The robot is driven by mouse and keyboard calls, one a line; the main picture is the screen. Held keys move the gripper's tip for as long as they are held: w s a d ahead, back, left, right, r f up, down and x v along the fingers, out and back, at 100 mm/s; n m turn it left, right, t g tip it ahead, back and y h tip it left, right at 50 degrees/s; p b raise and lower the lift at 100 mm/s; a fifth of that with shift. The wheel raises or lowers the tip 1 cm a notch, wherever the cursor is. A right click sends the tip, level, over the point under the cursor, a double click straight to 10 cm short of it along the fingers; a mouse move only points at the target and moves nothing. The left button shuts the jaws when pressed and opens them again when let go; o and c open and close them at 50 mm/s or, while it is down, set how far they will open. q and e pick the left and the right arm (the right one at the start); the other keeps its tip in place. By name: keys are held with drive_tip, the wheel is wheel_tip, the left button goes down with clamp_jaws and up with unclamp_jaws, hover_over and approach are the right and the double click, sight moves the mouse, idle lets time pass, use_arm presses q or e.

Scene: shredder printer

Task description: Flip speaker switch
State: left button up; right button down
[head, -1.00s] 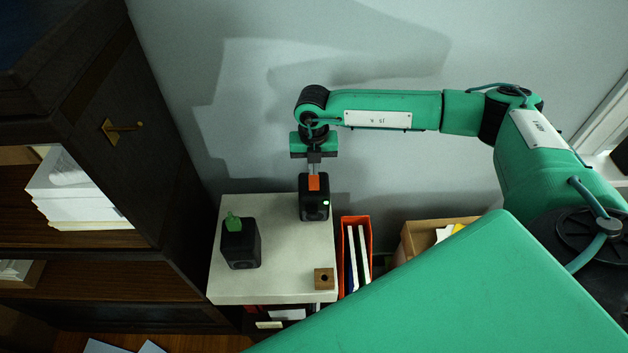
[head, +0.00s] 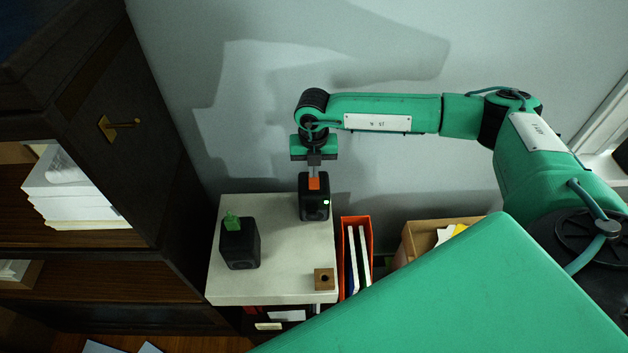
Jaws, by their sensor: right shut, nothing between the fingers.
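Two small black speakers stand on a white cabinet top (head: 285,272). The right speaker (head: 316,208) is at the back edge and has a lit green light on its front. The left speaker (head: 240,247) is nearer, with a green object (head: 231,221) on its top. My right gripper (head: 314,184) is shut and empty, pointing down at the top of the right speaker, with an orange part at its fingertips. I cannot tell whether it touches the speaker. The switch itself is hidden or too small to make out. My left gripper is not in view.
A small brown wooden block (head: 324,279) sits at the cabinet's front right. An orange file holder (head: 355,255) and a cardboard box (head: 432,238) stand to the right. A dark wooden shelf unit (head: 110,170) rises on the left. The wall is close behind.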

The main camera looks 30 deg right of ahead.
drive_tip(key=shift+f, duration=0.25)
drive_tip(key=shift+r, duration=0.2)
drive_tip(key=shift+r+p, duration=1.55)
drive_tip(key=shift+r, duration=1.85)
